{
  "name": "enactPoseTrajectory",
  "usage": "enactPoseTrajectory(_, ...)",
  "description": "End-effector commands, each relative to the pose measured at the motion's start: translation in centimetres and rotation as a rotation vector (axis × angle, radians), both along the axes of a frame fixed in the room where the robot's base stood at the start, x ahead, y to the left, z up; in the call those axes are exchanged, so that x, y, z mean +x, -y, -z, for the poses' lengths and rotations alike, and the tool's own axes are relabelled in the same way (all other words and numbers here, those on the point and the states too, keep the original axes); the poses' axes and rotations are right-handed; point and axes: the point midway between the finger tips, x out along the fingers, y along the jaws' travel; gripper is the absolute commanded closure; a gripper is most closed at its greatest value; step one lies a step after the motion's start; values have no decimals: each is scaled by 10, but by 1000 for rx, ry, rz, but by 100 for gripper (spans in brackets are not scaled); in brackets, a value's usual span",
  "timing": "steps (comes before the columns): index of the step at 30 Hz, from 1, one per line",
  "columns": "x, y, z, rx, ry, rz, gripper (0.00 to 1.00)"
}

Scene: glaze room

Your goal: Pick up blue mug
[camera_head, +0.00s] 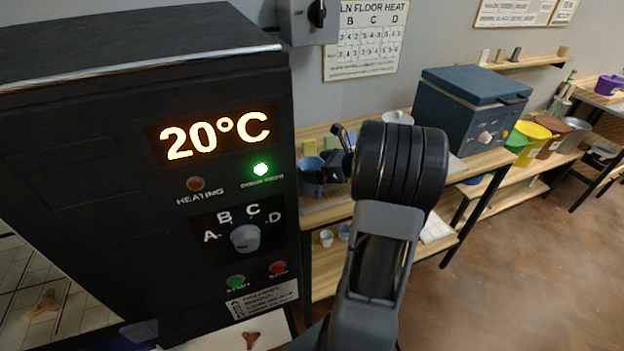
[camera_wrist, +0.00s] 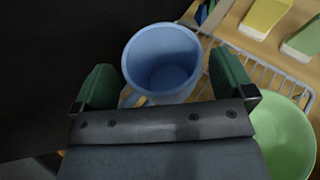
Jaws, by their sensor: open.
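The blue mug (camera_wrist: 163,62) stands upright in the wrist view, with its open mouth toward the camera and its handle toward the lower left. It looks empty inside. My gripper (camera_wrist: 165,85) is open, with a green finger on each side of the mug near its lower part; I cannot tell whether either finger touches it. In the head view the blue mug (camera_head: 311,178) shows on the bench left of my gripper (camera_head: 338,160), partly hidden by it.
A wire rack (camera_wrist: 262,72) lies under and beside the mug. A green bowl (camera_wrist: 283,135) is close on the right, with yellow (camera_wrist: 265,17) and pale green (camera_wrist: 303,42) blocks behind. The dark kiln (camera_head: 130,130) stands at left; a blue kiln (camera_head: 468,110) stands further right.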

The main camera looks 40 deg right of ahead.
Motion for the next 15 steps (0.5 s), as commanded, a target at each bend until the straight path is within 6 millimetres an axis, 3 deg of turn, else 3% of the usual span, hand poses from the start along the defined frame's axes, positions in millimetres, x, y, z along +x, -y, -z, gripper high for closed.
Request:
enactPoseTrajectory(6, 16, -8, 7, 1, 0, 0, 0)
enactPoseTrajectory(15, 18, -8, 8, -1, 0, 2, 3)
